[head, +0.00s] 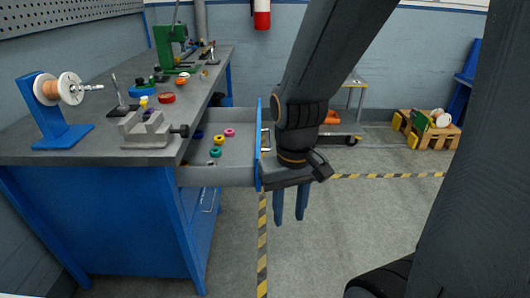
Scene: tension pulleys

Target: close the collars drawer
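The collars drawer (225,175) is pulled out of the blue workbench, and its grey tray shows. Several small coloured rings lie in it, including a pink collar (229,132), a yellow collar (219,139) and a teal collar (215,152). The drawer's blue front (259,150) is seen nearly edge-on, with a pale handle (266,138) on its outer side. My gripper (289,218) is just right of the drawer front, its two blue fingers pointing down, apart and empty. My wrist overlaps the front's lower edge in the picture; I cannot tell whether they touch.
The bench top (100,148) holds a grey vise (146,132), a blue spool stand (48,112) and a green press (172,45). Yellow-black floor tape (262,235) runs below the drawer. A wooden pallet (432,132) stands at the back right. The floor between is clear.

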